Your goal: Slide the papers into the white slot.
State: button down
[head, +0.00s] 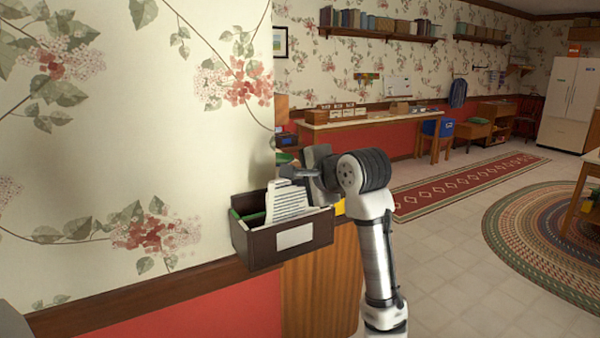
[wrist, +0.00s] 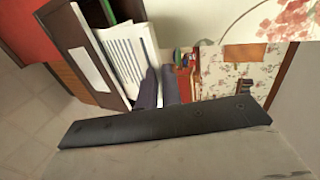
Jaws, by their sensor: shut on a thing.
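A stack of white papers with printed lines (head: 287,203) stands tilted in a dark brown box (head: 262,250), its upper part above the rim. The papers also show in the wrist view (wrist: 127,52). My gripper (head: 308,178) is at the papers' upper right edge, shut on them; its two dark fingers (wrist: 159,84) meet the sheets' edge in the wrist view. The box front carries a white rectangular panel (head: 295,237), also seen in the wrist view (wrist: 86,57). I cannot make out a separate white slot. The papers' lower ends are hidden inside the box.
Green folders or dividers (head: 250,216) fill the box's left part. The floral wall (head: 140,130) stands close behind and left of it. A wooden panel (head: 310,290) is below the box. Open tiled floor (head: 450,260) with rugs lies to the right.

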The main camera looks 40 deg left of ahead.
jog(key=shift+f, duration=1.25)
jog(key=shift+b, duration=0.3)
jog(key=c, duration=1.5)
grip_release()
jog(key=shift+d, duration=0.1)
jog(key=b+v, duration=0.2)
jog(key=v, duration=1.1)
jog(key=shift+s+d+r+b, duration=0.2)
jog(key=shift+s+r+b, duration=0.05)
jog(key=shift+b, duration=0.05)
